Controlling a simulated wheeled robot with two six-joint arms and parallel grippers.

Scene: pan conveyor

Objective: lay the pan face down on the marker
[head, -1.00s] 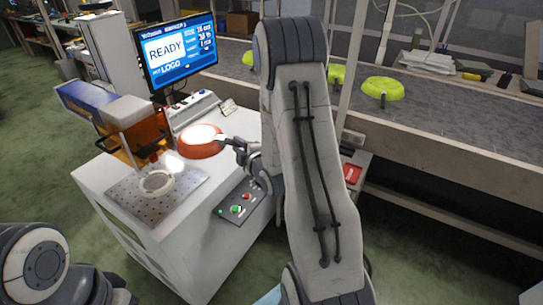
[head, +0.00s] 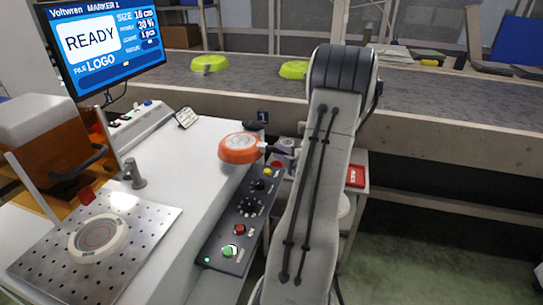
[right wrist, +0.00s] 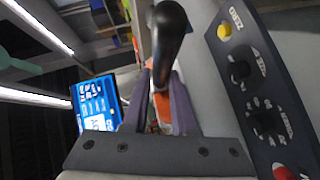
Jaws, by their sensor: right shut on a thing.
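The orange pan (head: 238,150) is in the air above the right edge of the white cabinet in the head view. My right gripper (head: 287,150) is shut on its handle, to the right of the pan. In the right wrist view the dark handle (right wrist: 168,35) runs between my right fingers (right wrist: 161,105); most of the pan is hidden there. I cannot tell for sure which way its face points. The marker is the orange and white machine (head: 45,140), with a pale round ring (head: 98,238) on a perforated plate (head: 150,222). My left gripper is out of view.
A control panel with buttons (head: 240,225) lies along the cabinet's right side. A screen reading READY (head: 105,45) stands behind the marker. A post (head: 134,173) rises beside the plate. Green pans (head: 208,63) lie on the conveyor (head: 240,82) behind.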

